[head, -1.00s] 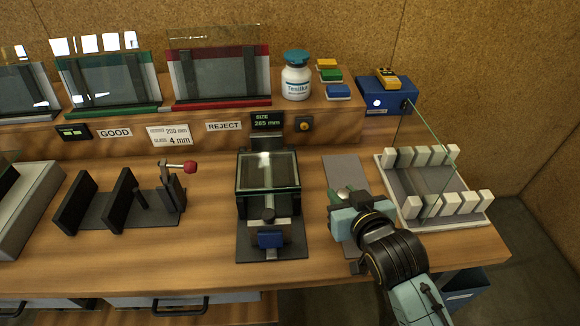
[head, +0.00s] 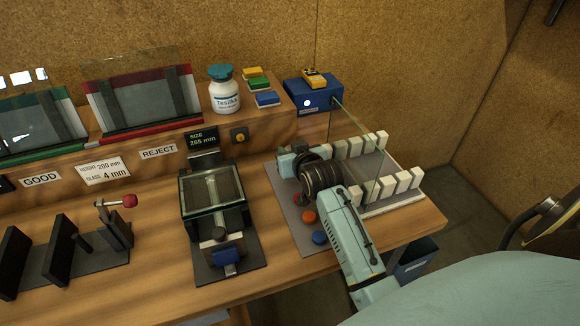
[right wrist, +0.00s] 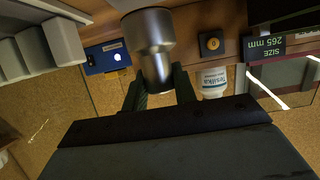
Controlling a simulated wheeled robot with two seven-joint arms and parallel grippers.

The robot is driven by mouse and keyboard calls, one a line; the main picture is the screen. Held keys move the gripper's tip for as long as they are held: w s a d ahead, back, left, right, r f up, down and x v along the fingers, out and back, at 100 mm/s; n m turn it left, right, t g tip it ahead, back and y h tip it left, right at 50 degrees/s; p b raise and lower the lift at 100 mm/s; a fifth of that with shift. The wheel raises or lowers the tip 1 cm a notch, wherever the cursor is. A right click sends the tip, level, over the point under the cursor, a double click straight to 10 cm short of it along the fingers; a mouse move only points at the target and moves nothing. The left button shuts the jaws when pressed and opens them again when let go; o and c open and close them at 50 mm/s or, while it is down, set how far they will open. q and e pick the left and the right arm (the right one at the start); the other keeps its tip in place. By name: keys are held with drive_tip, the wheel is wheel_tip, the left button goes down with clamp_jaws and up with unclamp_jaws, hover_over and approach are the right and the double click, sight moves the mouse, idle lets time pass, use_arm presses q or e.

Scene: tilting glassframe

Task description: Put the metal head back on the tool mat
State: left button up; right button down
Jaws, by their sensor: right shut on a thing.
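The metal head (right wrist: 150,45) is a silver, stepped cylinder. It sits between the fingers of my right gripper (right wrist: 160,88) in the right wrist view. In the head view my right gripper (head: 286,160) is over the back end of the grey tool mat (head: 285,212), and the wrist hides the metal head there. I cannot tell whether the metal head touches the mat. Red, orange and blue (head: 319,237) round pieces show on the mat in front of the gripper. My left gripper is not in view.
A rack with white blocks (head: 405,182) and an upright glass pane stands just right of the mat. A black clamp fixture (head: 213,190) stands to the left. Behind are a blue box (head: 313,95), a white bottle (head: 225,97) and a raised shelf. The table's front edge is close.

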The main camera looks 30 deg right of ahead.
drive_tip(key=shift+f+b, duration=0.35)
drive_tip(key=shift+f, duration=1.9)
drive_tip(key=shift+f, duration=0.15)
drive_tip(key=c, duration=1.1)
unclamp_jaws()
drive_tip(key=shift+s, duration=0.1)
drive_tip(key=p+v, duration=0.1)
drive_tip(key=v, duration=1.1)
drive_tip(key=shift+a+p, duration=0.1)
drive_tip(key=shift+p, duration=0.2)
